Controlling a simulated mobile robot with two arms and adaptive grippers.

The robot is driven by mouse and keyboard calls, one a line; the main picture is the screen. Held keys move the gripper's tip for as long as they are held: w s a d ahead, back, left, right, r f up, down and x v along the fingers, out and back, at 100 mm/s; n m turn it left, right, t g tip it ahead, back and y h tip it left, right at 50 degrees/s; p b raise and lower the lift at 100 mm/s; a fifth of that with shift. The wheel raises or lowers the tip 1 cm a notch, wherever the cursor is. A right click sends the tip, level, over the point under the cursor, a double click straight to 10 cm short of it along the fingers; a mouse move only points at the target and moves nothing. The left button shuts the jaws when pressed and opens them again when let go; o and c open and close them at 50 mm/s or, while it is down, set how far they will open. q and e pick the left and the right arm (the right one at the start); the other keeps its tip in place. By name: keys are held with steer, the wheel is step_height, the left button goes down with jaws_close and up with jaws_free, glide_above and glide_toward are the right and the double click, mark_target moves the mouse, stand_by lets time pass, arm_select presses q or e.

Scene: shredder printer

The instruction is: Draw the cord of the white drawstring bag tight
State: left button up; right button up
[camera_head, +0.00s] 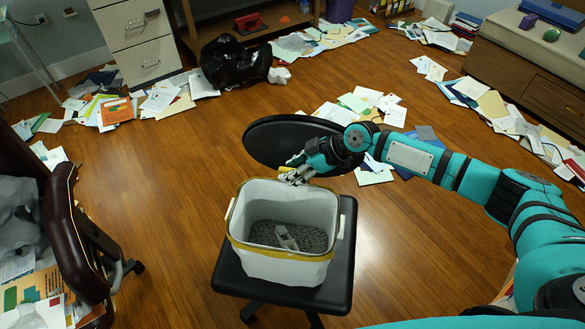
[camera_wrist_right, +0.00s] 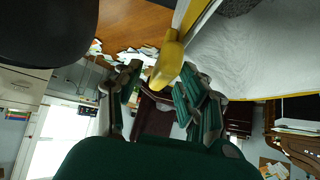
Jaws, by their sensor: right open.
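The white drawstring bag (camera_head: 283,268) stands open and upright on a black chair seat (camera_head: 335,280), with a yellow band or cord (camera_head: 240,243) along its rim. Grey shredded material and a pale grey piece lie inside it. My right gripper (camera_head: 296,172) is at the bag's far rim, its fingers open. In the right wrist view a yellow loop or tab of the cord (camera_wrist_right: 169,62) hangs beside the white bag wall (camera_wrist_right: 250,60), between the spread fingers of the gripper (camera_wrist_right: 160,88). I cannot tell whether a finger touches it. My left gripper is out of view.
The black chair back (camera_head: 275,138) rises just behind the bag. Papers (camera_head: 360,105) litter the floor beyond. A brown chair (camera_head: 75,235) stands at left, a black bag (camera_head: 232,62) and white cabinet (camera_head: 140,40) at the back. The floor left of the bag is clear.

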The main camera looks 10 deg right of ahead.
jaws_close()
stand_by(0.3)
